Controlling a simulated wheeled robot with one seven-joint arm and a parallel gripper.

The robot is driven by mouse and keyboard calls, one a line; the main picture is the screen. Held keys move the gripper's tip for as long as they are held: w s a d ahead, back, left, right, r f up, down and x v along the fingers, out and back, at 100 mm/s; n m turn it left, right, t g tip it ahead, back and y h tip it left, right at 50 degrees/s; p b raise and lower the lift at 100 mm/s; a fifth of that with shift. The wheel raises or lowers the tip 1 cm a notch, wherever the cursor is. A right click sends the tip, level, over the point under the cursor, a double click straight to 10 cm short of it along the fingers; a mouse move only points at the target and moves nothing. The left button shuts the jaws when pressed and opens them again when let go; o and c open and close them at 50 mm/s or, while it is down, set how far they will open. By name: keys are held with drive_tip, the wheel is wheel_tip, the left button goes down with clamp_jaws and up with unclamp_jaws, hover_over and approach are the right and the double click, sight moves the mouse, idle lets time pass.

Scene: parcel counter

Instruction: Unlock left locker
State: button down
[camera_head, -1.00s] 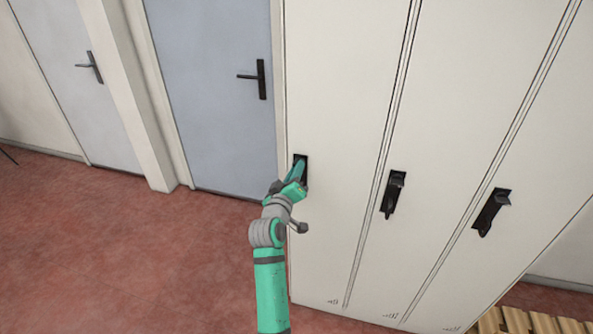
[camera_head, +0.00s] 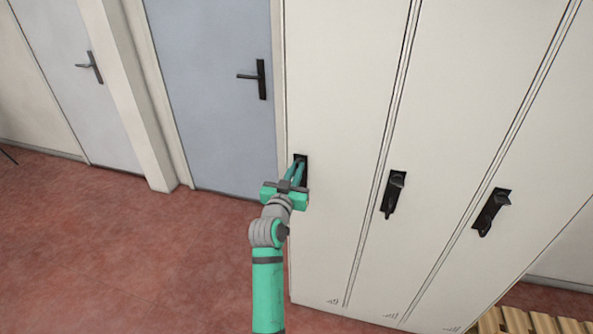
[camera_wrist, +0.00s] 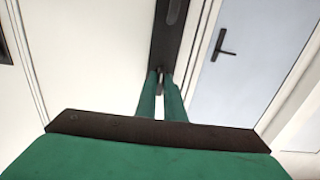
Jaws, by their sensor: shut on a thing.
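The left locker (camera_head: 338,110) is the leftmost of three cream metal doors in the head view. Its black latch (camera_head: 303,159) is partly hidden behind my gripper (camera_head: 298,172). In the wrist view, the latch's dark plate (camera_wrist: 167,45) runs upward from my gripper (camera_wrist: 161,85). The two green fingers are shut on a small part of the latch, with a sliver of it showing between their tips. How far the latch is turned cannot be told.
The middle locker's latch (camera_head: 394,194) and the right locker's latch (camera_head: 491,212) are black and stick out. A blue door (camera_head: 212,90) with a black handle is left of the lockers. A wooden pallet (camera_head: 530,321) lies at bottom right. Red floor (camera_head: 120,250) is clear at left.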

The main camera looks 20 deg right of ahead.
idle(0.4)
drive_tip(key=c, duration=1.9)
unclamp_jaws()
drive_tip(key=shift+o, duration=0.2)
drive_tip(key=v, duration=1.1)
drive_tip(key=shift+w, duration=0.1)
